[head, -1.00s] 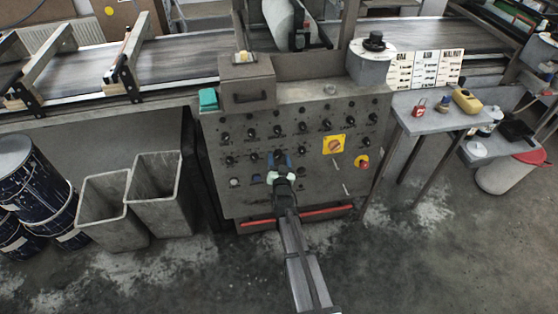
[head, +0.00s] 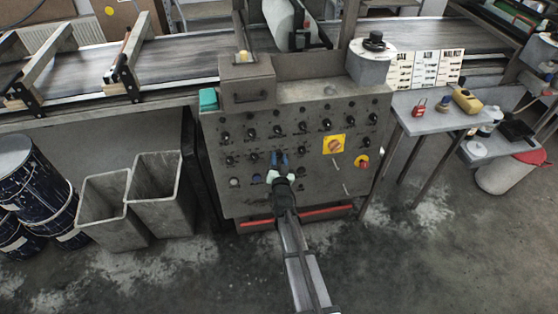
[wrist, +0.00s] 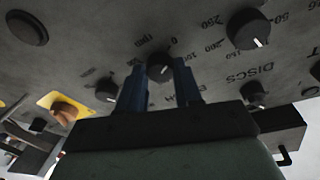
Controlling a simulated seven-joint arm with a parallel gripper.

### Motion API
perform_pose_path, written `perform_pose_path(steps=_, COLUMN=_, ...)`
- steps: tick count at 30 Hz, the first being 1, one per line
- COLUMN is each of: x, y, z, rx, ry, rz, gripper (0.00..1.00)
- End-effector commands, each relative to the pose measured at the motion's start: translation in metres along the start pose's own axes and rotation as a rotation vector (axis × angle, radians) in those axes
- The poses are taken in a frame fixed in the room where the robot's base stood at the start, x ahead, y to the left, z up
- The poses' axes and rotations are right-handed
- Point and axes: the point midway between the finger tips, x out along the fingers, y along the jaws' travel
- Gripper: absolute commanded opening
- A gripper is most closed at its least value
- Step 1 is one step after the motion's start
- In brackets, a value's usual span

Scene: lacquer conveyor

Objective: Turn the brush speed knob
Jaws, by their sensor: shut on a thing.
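The grey control panel (head: 312,185) faces me with rows of black knobs. My gripper (head: 280,158) is at the lower middle rows of the panel. In the wrist view, its two blue fingers (wrist: 160,80) stand on either side of a round black knob (wrist: 160,67) with a pale pointer mark, and are shut on it. A printed scale surrounds this knob. The label below it is mostly covered by the fingers, with only its last letters showing. In the head view the held knob is hidden by my gripper.
Neighbouring knobs sit close by, including one by the word DISCS (wrist: 248,29) and another (wrist: 107,90). A red bar (head: 325,211) runs below the panel.

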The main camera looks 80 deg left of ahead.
Motion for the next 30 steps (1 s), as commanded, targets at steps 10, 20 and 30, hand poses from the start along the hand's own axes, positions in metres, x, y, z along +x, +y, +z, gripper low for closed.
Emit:
perform_pose_path(steps=10, x=0.0003, y=-0.0029, z=-0.0022, rx=0.275, ry=-0.014, rz=0.056, gripper=0.04)
perform_pose_path(steps=20, x=0.0004, y=-0.0038, z=-0.0036, rx=0.585, ry=-0.034, rz=0.120, gripper=0.04)
perform_pose_path(steps=30, x=0.0011, y=-0.0047, z=-0.0062, rx=0.900, ry=-0.053, rz=0.186, gripper=0.04)
